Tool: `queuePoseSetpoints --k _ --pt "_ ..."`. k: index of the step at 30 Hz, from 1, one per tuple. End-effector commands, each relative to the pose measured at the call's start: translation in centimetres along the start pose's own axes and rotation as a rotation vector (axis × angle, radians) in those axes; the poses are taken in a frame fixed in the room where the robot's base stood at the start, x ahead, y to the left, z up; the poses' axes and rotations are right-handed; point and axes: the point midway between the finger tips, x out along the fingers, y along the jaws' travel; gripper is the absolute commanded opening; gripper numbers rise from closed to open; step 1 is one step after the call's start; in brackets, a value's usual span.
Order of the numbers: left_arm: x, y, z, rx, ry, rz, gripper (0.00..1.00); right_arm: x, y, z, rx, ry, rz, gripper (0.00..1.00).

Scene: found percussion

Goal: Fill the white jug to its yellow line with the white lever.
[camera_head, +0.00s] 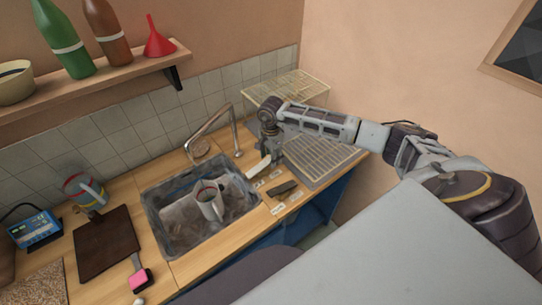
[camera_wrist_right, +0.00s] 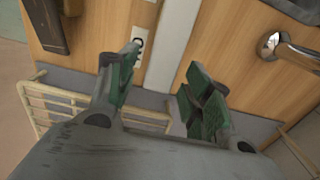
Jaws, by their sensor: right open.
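The white jug (camera_head: 209,205) stands in the grey sink basin (camera_head: 168,250), below the tap (camera_head: 211,122). Its yellow line and its fill level are too small to make out. The white lever (camera_head: 258,167) lies on the counter right of the basin. My right gripper (camera_head: 266,146) is over the counter just behind the lever, pointing down. In the right wrist view, the open fingers (camera_wrist_right: 160,85) are on either side of the white lever (camera_wrist_right: 174,45), with nothing gripped. I cannot tell whether a finger touches it. My left gripper is out of view.
A dark lever (camera_head: 284,188) is beside the white one, with small labels (camera_head: 276,174) near them. A drainer (camera_head: 315,160) and wire rack (camera_head: 290,87) are close to my right arm. A dark board (camera_head: 105,243) lies left of the basin.

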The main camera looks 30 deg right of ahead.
Motion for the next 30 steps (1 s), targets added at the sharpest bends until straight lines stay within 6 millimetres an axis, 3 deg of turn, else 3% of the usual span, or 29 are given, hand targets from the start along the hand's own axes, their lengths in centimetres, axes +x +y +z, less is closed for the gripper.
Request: queuePoseSetpoints --k 10,21,30 --pt "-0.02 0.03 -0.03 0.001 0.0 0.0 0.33 0.22 -0.01 -0.04 0.0 0.001 0.0 0.5" --pt "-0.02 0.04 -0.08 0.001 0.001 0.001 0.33 0.19 -0.02 -0.05 0.001 0.001 -0.001 0.04" --pt "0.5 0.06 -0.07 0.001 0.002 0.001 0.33 -0.03 -0.09 0.2 -0.002 0.056 0.0 0.04"
